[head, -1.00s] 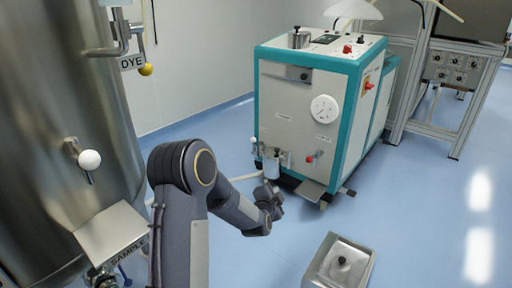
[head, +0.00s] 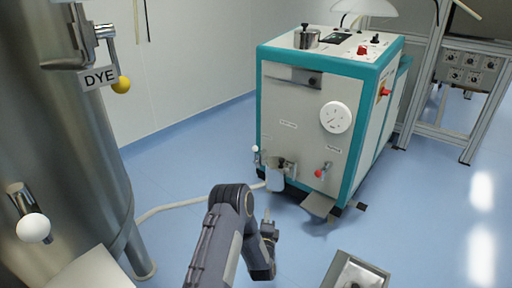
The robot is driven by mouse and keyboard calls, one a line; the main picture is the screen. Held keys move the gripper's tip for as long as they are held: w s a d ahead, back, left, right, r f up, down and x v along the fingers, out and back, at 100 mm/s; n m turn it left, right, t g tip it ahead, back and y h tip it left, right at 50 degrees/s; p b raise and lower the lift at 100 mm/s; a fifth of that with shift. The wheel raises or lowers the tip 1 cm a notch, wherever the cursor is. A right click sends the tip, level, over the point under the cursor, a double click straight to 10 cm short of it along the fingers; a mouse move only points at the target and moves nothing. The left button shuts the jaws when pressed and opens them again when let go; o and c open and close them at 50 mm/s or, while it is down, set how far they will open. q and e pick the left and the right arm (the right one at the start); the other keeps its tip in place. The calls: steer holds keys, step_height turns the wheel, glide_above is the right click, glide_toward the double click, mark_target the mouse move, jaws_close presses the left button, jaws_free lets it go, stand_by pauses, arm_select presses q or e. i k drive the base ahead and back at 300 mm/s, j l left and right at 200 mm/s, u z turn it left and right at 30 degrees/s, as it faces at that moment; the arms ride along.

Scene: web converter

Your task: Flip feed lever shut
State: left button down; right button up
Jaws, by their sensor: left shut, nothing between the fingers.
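I cannot tell which lever is the feed lever, because the small labels on the teal-and-white machine (head: 300,115) are unreadable. On its lower front are a white-ball lever (head: 255,150) at the left corner and a red-knobbed valve (head: 320,172) further right. A metal cup (head: 276,174) hangs beside the white-ball lever. On the steel tank (head: 70,130) at left are a yellow-ball lever (head: 121,85) by a DYE label and a white-ball handle (head: 33,227). My left gripper (head: 268,222) is shut and empty, in front of and below the machine's cup, apart from it. My right gripper is not in view.
A pale hose (head: 170,207) runs along the floor from the tank towards the machine. A metal box (head: 355,272) stands at the bottom right. A metal frame with a control panel (head: 470,70) stands behind right. Blue floor is clear right of the machine.

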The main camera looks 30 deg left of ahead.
mark_target(255, 148)
steer(key=i+j, duration=0.75)
steer(key=j, duration=0.25)
